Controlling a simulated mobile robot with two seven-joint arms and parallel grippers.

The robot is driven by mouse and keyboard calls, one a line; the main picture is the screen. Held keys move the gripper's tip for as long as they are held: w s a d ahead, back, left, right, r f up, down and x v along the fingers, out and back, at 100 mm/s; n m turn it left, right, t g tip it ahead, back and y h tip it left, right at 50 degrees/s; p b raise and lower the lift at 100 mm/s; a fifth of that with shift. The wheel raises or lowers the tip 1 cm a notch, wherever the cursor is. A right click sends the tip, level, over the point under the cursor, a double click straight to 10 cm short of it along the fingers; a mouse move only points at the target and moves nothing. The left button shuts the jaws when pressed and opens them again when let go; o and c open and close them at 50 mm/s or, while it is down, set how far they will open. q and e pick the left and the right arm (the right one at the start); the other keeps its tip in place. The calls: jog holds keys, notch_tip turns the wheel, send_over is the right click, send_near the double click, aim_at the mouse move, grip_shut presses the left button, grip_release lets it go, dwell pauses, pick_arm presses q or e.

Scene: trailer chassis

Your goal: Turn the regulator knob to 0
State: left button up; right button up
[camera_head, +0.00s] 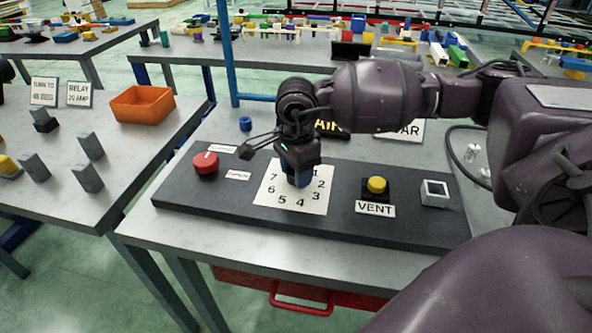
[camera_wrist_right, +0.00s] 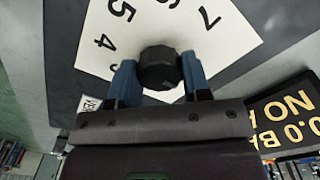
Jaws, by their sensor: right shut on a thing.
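The regulator knob (camera_wrist_right: 158,68) is dark and many-sided in the right wrist view. It stands on a white dial card (camera_head: 268,198) with numbers around it; 1 to 7 show in the head view, and the top of the dial is hidden behind my gripper. My right gripper (camera_head: 299,178) points down over the card. Its blue fingers are on either side of the knob, shut on it, as the right wrist view (camera_wrist_right: 159,75) also shows. No pointer mark on the knob can be made out. My left gripper is not in view.
A sign (camera_wrist_right: 290,115) reading partly "NO" stands behind. An orange bin (camera_head: 142,105) is on the left table.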

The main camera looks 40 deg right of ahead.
jog(key=o, duration=0.9)
jog(key=shift+o, duration=0.2)
jog(key=shift+r, duration=0.1)
notch_tip(320, 180, up, 11)
jog(key=p, duration=0.1)
